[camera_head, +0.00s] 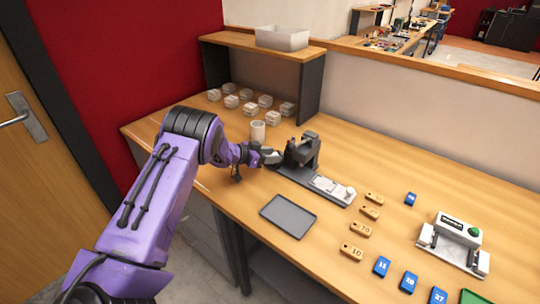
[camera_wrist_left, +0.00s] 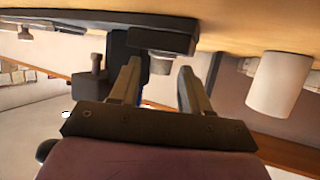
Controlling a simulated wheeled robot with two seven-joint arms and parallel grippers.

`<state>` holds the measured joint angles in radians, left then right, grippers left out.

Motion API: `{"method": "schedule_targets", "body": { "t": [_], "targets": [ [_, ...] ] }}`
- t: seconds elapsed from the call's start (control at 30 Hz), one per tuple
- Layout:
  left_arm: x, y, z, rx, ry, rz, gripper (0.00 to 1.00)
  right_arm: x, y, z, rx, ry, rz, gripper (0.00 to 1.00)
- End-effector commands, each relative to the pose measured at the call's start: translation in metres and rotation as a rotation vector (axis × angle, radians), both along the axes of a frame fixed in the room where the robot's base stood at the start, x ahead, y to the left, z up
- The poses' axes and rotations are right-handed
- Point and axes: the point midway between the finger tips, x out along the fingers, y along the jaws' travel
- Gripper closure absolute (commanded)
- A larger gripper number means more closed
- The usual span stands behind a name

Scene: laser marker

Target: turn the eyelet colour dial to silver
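A black press-like machine (camera_head: 303,150) stands on a long dark base near the middle of the table. In the left wrist view, which shows the table at the top, a small grey round knob (camera_wrist_left: 160,63) sits on a dark block (camera_wrist_left: 140,35). It may be the eyelet colour dial; no colour marks on it can be read. My left gripper (camera_head: 270,157) is beside the machine, on its left. In the wrist view its fingers (camera_wrist_left: 158,72) are apart, with the knob showing between and beyond the tips. I cannot tell whether they touch it. My right gripper is out of view.
A pale cylinder (camera_head: 258,131) stands close behind my left gripper. Several small clear boxes (camera_head: 246,95) sit under a shelf. A grey tray (camera_head: 288,216), brown and blue numbered tags (camera_head: 382,266), and a white device with a green button (camera_head: 455,240) are nearer and right.

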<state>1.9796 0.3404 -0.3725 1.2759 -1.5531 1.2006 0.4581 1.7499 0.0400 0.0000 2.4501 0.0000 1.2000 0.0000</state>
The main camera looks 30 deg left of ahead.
Motion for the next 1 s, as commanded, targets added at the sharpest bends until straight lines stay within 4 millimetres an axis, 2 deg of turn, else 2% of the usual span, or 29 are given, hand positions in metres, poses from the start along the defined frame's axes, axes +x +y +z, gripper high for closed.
{"method": "schedule_targets", "body": {
  "t": [0.03, 0.1, 0.13, 0.57, 0.8, 1.0],
  "targets": [
    [0.000, 0.000, 0.000, 0.000, 0.000, 0.000, 0.71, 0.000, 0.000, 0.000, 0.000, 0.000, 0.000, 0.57],
    [0.000, 0.000, 0.000, 0.000, 0.000, 0.000, 0.94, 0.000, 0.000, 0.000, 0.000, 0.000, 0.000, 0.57],
    [0.000, 0.000, 0.000, 0.000, 0.000, 0.000, 1.00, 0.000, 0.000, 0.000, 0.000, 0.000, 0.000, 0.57],
    [-0.002, -0.002, -0.001, 0.002, 0.005, 0.064, 1.00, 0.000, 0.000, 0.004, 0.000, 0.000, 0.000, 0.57],
    [-0.004, -0.007, -0.002, 0.000, 0.009, 0.229, 1.00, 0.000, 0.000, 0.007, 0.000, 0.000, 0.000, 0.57],
    [-0.005, -0.011, -0.005, 0.002, 0.010, 0.399, 1.00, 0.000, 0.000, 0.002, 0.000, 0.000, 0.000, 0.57]
  ]
}}
